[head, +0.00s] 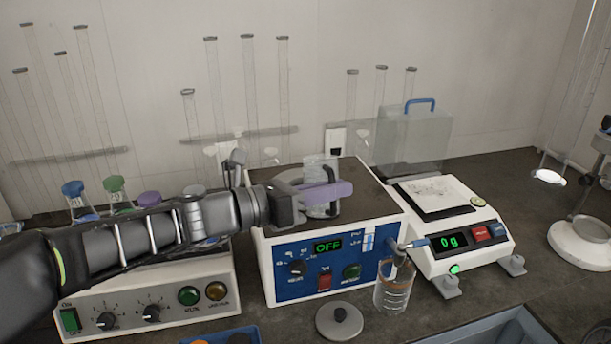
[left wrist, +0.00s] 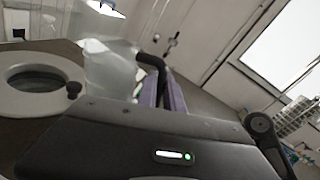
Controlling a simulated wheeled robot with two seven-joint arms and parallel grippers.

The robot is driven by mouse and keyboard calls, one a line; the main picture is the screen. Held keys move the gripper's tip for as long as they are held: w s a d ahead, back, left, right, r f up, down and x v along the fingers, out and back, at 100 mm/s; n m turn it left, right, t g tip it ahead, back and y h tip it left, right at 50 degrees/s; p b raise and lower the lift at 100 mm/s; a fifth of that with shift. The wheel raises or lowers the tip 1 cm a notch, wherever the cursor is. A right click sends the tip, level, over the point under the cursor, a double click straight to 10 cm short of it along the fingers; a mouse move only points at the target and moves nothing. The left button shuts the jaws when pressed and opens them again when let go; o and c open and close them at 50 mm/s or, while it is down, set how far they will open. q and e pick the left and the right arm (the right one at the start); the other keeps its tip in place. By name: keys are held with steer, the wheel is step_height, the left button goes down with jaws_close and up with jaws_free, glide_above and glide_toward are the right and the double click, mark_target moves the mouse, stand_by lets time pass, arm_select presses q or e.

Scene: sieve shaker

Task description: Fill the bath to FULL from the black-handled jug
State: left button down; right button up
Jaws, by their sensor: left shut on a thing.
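The clear jug (head: 318,170) with a black handle is held by my left gripper (head: 340,191); its purple fingers are shut on the handle. The jug is above the top of the bath (head: 285,262), a white box with a blue panel and a display reading OFF. In the left wrist view the jug (left wrist: 108,68) stands beside the bath's round opening (left wrist: 38,88), with the handle (left wrist: 150,62) between the purple fingers (left wrist: 168,92). I cannot tell the jug's water level. A small level window (head: 369,243) is on the bath's front; its reading is too small to make out.
A round lid (head: 339,321) lies in front of the bath. A glass beaker (head: 394,288) stands under the bath's front spout. A balance (head: 455,240) reading 0g is on the right, a control box (head: 150,290) on the left. Flasks (head: 115,190) stand behind my arm.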

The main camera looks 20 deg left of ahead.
mark_target(327, 165)
arm_select(q)
steer(key=shift+w+a+r+n+p, duration=0.25)
steer(key=shift+w+r+n+p, duration=0.3)
steer(key=shift+p, duration=0.65)
steer(key=shift+w+a+r+n+p, duration=0.2)
steer(key=shift+r+n+p, duration=0.15)
steer(key=shift+r+p, duration=0.6)
steer(key=shift+f, duration=0.5)
steer(key=shift+w+a, duration=0.1)
steer(key=shift+w+a+r+n+g+p, duration=0.3)
steer(key=shift+w+r+n+p, duration=0.3)
steer(key=shift+p, duration=1)
steer(key=shift+r+p, duration=0.15)
steer(key=shift+p, duration=0.25)
steer(key=shift+w+a+r+p, duration=0.15)
steer(key=shift+p, duration=0.2)
steer(key=shift+w+r+n+p, duration=0.1)
steer(key=shift+r+n+p, duration=0.15)
steer(key=shift+p, duration=0.2)
steer(key=shift+w+a+f+n+p, duration=0.1)
steer(key=shift+w+a+n+p, duration=0.15)
steer(key=shift+n+p, duration=0.3)
